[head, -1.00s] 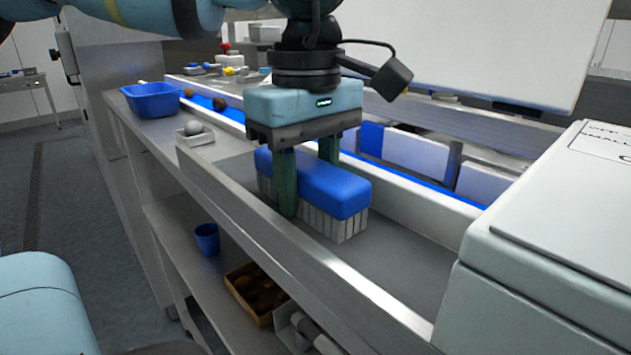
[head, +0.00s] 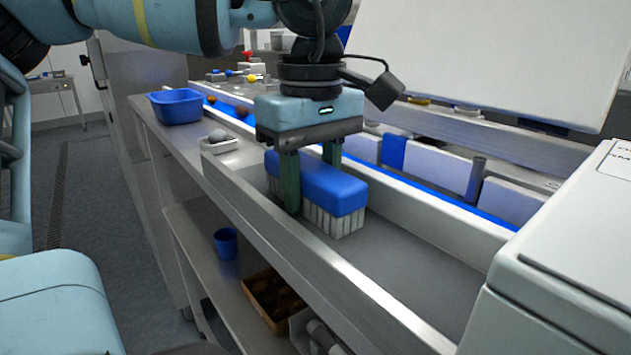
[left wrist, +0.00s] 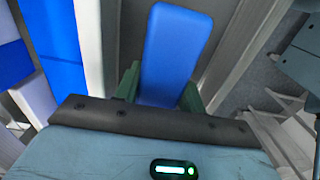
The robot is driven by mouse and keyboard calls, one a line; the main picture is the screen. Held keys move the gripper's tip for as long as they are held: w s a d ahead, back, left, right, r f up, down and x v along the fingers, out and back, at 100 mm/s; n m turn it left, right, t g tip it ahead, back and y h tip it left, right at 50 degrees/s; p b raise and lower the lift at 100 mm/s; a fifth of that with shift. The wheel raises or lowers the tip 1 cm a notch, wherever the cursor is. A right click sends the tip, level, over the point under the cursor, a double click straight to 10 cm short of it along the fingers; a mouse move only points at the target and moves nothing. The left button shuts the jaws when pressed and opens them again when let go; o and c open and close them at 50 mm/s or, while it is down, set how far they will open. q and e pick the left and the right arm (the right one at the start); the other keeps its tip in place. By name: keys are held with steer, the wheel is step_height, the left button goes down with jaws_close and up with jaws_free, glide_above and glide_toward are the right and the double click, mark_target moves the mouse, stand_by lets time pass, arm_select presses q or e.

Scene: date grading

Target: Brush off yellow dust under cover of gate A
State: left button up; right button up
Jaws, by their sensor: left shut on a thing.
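A brush with a blue back (head: 330,187) and pale bristles is in the middle of the head view, upright with its bristles down over the grey channel. My left gripper (head: 310,185) is shut on it, one green finger on each side. The blue back also shows in the left wrist view (left wrist: 172,50) between the fingers. I cannot tell whether the bristles touch the channel floor. A row of white gates with blue parts (head: 440,167) stands beyond the blue belt; I cannot tell which is gate A. No yellow dust is clearly visible. My right gripper is not in view.
A large white box (head: 570,240) bounds the channel at right. A blue cup (head: 226,243) and brown-filled crate (head: 275,302) sit on the lower shelf.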

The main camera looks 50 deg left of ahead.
mark_target(348, 185)
arm_select(q)
steer(key=shift+a+r, duration=0.1)
steer(key=shift+a, duration=1)
steer(key=shift+w, duration=0.1)
steer(key=shift+d, duration=0.1)
steer(key=shift+d, duration=1.35)
steer(key=shift+d, duration=0.1)
steer(key=shift+s+d, duration=0.25)
steer(key=shift+d, duration=1)
steer(key=shift+s+d+f+b, duration=0.15)
steer(key=shift+d+b, duration=0.1)
steer(key=shift+d, duration=0.45)
steer(key=shift+d+f+b, duration=0.1)
steer(key=shift+d+b, duration=0.15)
steer(key=shift+d, duration=0.4)
